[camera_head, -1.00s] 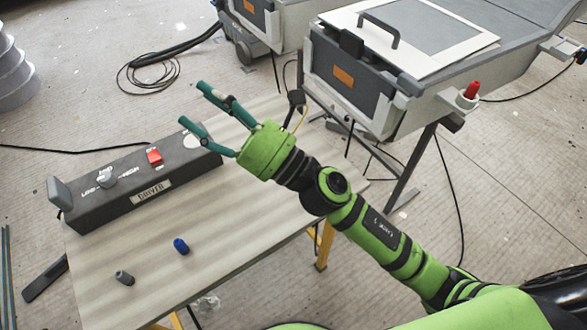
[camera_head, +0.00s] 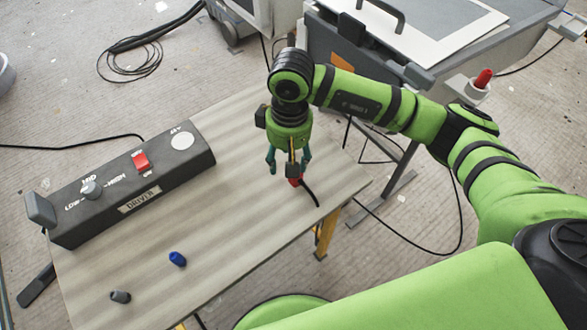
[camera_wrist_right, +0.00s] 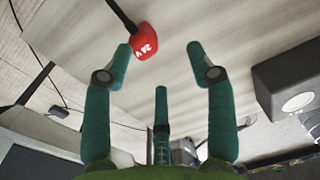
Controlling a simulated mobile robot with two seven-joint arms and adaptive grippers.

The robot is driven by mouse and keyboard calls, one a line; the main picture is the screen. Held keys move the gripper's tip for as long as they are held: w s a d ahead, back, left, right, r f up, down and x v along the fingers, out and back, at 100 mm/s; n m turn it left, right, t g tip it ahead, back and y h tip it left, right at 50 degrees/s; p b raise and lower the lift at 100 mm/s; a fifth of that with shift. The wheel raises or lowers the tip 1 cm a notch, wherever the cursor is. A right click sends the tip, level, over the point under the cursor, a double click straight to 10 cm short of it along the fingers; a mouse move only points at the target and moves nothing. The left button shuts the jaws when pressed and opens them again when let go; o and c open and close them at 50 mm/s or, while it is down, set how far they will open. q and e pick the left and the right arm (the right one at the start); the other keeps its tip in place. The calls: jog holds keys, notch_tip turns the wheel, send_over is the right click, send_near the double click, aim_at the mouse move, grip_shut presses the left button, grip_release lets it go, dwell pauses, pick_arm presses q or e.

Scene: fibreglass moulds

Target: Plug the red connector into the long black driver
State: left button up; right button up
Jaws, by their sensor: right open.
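The long black driver (camera_head: 140,195) lies on the left of the table, with a red switch, a grey knob and a pale round spot at its right end. It also shows at the right of the right wrist view (camera_wrist_right: 290,75). The red connector (camera_head: 295,182) with its black cable is at the table's right side; its lower part meets the cable. In the right wrist view the red connector (camera_wrist_right: 144,41) is beside the left fingertip, slightly beyond the fingers. My right gripper (camera_head: 289,166) points down over it, open, its fingers apart. My left gripper is not in view.
A blue cap-like piece (camera_head: 177,259) and a grey one (camera_head: 120,297) lie on the near left of the table (camera_head: 225,225). The table between driver and connector is clear. A grey machine (camera_head: 400,60) with a red-topped post (camera_head: 483,79) stands behind right.

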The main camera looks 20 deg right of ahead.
jog(key=shift+w+d+r+h, duration=0.1)
jog(key=shift+w+d+h, duration=0.2)
jog(key=shift+d, duration=0.35)
jog(key=shift+s, duration=0.1)
jog(key=shift+f, duration=0.95)
jog(key=shift+p, duration=0.3)
